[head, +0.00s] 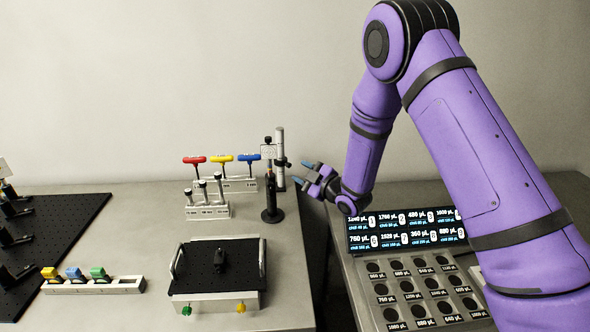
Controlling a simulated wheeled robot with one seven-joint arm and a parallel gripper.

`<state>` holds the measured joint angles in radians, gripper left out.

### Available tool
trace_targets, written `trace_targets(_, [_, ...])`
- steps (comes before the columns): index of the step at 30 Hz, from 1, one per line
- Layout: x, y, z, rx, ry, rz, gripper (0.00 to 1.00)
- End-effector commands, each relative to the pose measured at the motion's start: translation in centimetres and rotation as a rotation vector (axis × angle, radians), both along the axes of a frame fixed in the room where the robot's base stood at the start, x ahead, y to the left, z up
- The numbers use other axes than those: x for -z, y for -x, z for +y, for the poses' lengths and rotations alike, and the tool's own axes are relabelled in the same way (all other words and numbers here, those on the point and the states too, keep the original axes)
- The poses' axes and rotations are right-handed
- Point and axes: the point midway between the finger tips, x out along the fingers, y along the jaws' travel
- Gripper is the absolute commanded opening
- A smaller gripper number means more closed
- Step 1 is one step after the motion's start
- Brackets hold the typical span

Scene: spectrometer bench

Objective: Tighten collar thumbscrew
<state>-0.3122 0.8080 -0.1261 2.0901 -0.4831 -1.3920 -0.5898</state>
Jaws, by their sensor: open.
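A silver upright post (280,145) stands at the back right of the left bench. A dark collar or clamp with a small knob (284,163) sits partway up it; I cannot tell at this size which part is the thumbscrew. A black post holder (272,203) stands just in front, with a small light plate (268,153) above it. My gripper (298,173) is open and empty, with blue fingertips pointing left toward the post. In the picture it is just right of the collar and appears apart from it.
A rack of red, yellow and blue T-handle tools (222,159) stands left of the post. A black-topped tray (217,268) with handles lies in front. A black breadboard (50,250) is at left. A dark gap separates the right bench, holding a display (405,232) and a well panel (425,290).

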Motion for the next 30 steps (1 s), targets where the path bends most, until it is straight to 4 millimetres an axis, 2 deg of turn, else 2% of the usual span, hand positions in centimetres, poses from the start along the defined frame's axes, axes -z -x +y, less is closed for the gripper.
trace_targets(6, [0.0, 3.0, -2.6, 0.002, 0.0, 0.001, 0.43])
trace_targets(12, [0.0, 4.6, -3.9, 0.001, 0.0, 0.001, 0.43])
trace_targets(25, [-0.1, 4.8, -4.2, 0.001, 0.001, 0.001, 0.43])
trace_targets(30, [-1.8, 4.4, -4.8, 0.037, 0.014, 0.029, 0.43])
